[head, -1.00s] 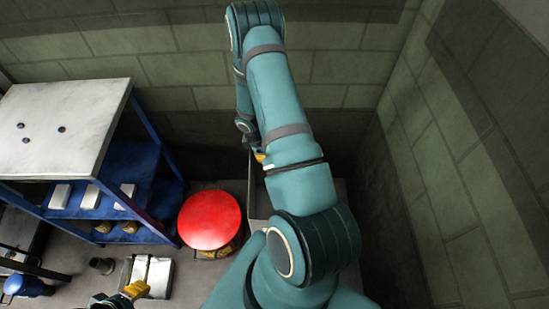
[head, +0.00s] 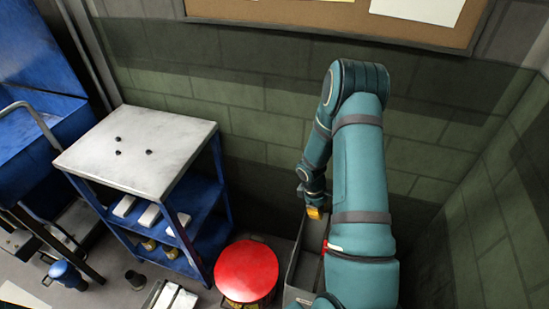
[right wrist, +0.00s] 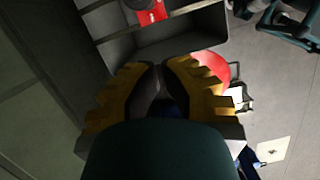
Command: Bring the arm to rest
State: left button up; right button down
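My right arm reaches forward in the head view and bends down at the far end. My right gripper (head: 314,212) shows there as a small yellow piece, beside and above a grey open bin (head: 312,254). In the right wrist view its two yellow fingers (right wrist: 161,68) come together at the tips, with nothing seen between them. The gripper appears shut and empty. The grey bin (right wrist: 190,32) lies beyond the fingertips in that view. My left gripper is not in view.
A red round stool (head: 246,270) stands left of the bin. A blue shelf cart with a white top (head: 140,150) stands further left. Green block walls (head: 250,120) close off the back and right. A cork board (head: 330,15) hangs on the back wall.

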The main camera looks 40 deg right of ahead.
jog(key=w+a+m+t+y, duration=0.1)
jog(key=a+m+t+y, duration=0.2)
jog(key=a, duration=2.5)
jog(key=shift+w+a+f+m+y, duration=0.25)
jog(key=shift+m+y, duration=0.35)
jog(key=shift+y, duration=0.3)
jog(key=c, duration=1.3)
grip_release()
jog(key=s+a, duration=0.1)
jog(key=a, duration=0.1)
jog(key=s+a+r+m, duration=0.1)
jog(key=a, duration=0.2)
jog(key=s+a+m+t, duration=0.1)
jog(key=a, duration=0.1)
jog(key=shift+a+r, duration=0.15)
jog(key=shift+r, duration=0.25)
jog(key=shift+c, duration=0.2)
jog(key=o, duration=0.4)
jog(key=shift+s+a+r+m, duration=0.1)
jog(key=shift+s+a+m, duration=0.15)
jog(key=shift+m, duration=0.05)
jog(key=shift+c, duration=0.2)
jog(key=shift+w, duration=0.1)
